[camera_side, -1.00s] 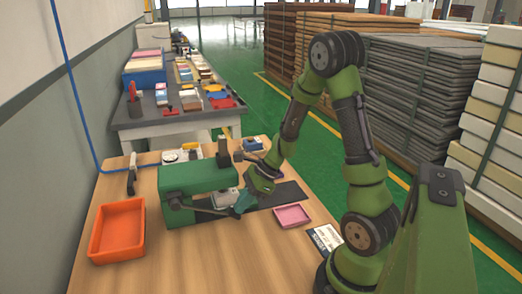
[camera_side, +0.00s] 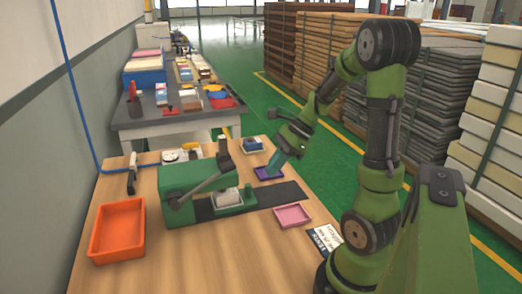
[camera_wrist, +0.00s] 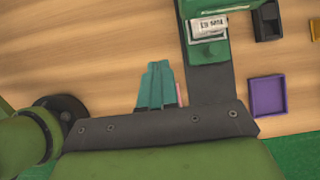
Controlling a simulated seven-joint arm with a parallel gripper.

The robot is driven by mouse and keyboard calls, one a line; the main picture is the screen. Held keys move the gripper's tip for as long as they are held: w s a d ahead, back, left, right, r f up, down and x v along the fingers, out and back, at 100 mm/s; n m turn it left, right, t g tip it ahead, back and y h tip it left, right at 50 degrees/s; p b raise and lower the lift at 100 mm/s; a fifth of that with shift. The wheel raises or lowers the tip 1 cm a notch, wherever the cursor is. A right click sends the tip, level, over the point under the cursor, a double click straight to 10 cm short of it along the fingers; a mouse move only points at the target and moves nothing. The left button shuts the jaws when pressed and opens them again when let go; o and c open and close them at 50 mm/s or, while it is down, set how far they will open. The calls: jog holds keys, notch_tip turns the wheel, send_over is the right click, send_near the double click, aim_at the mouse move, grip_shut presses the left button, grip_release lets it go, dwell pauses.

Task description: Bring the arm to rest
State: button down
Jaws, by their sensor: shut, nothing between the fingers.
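My gripper (camera_side: 274,165) is shut and empty, with teal fingers pointing down. In the side view it hangs in the air by the purple tray (camera_side: 268,174), right of and behind the green machine (camera_side: 186,178). The fingers also show at the centre of the wrist view (camera_wrist: 159,88), with wood tabletop beyond them. My arm is raised and bent, with its elbow high at the upper right. The machine's dark lever (camera_side: 205,184) slopes upward to the right.
A pale block (camera_side: 228,198) sits in the machine's green holder on a dark strip. An orange bin (camera_side: 118,231) is at the left, a pink tray (camera_side: 292,215) at the right, and a blue-and-white item (camera_side: 253,145) behind. The front of the table is clear.

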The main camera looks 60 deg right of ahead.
dwell(0.3)
jog(key=s+a+r+n+t+h, duration=0.1)
jog(key=a+r+n, duration=0.3)
jog(key=a+n, duration=0.5)
jog(key=s+a+r+n+t+h, duration=0.1)
jog(key=a+r+n, duration=0.4)
jog(key=a+n, duration=0.5)
jog(key=s+n+h, duration=0.1)
jog(key=n, duration=0.3)
jog(key=shift+a+r, duration=0.15)
jog(key=shift+a, duration=0.1)
